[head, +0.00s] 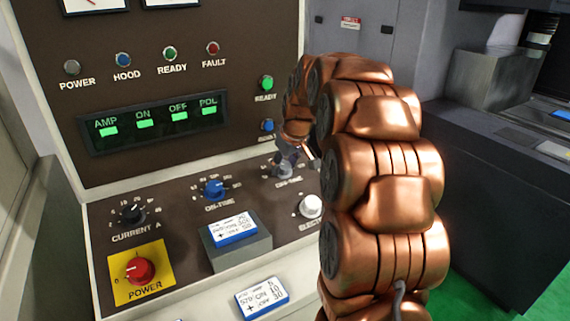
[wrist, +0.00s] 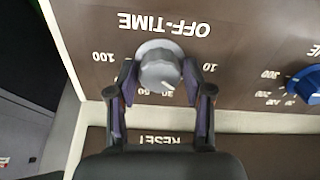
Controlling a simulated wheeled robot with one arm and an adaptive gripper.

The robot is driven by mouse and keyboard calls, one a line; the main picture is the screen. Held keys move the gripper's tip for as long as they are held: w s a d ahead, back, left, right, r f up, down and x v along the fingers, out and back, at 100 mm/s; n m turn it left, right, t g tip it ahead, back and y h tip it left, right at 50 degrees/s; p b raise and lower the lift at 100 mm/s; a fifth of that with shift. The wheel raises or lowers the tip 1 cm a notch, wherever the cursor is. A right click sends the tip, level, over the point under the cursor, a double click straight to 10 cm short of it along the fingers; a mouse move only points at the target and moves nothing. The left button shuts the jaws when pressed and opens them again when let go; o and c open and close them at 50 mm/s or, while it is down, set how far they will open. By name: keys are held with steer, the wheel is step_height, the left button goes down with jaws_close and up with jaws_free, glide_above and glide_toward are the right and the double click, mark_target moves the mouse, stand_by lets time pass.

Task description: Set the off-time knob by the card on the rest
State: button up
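The off-time knob (wrist: 159,66) is grey and round with a pale pointer line. In the wrist view its pointer faces the lower edge, by small numbers partly hidden by my gripper. The fingertips of my gripper (wrist: 159,78) lie on either side of the knob and seem to touch it. In the head view my gripper (head: 290,160) is at the off-time knob (head: 283,170), partly behind my arm. A white and blue card (head: 233,227) lies on the grey rest (head: 242,255); its print is too small to read surely.
The blue on-time knob (head: 214,187) is left of the off-time knob. A black current knob (head: 131,213), a red power knob (head: 139,270) and a white knob (head: 311,206) are nearby. A second card (head: 262,297) lies in front of the rest. The display (head: 155,124) is above.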

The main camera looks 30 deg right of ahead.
steer(key=c, duration=0.6)
steer(key=shift+d, duration=0.15)
steer(key=shift+c, duration=0.7)
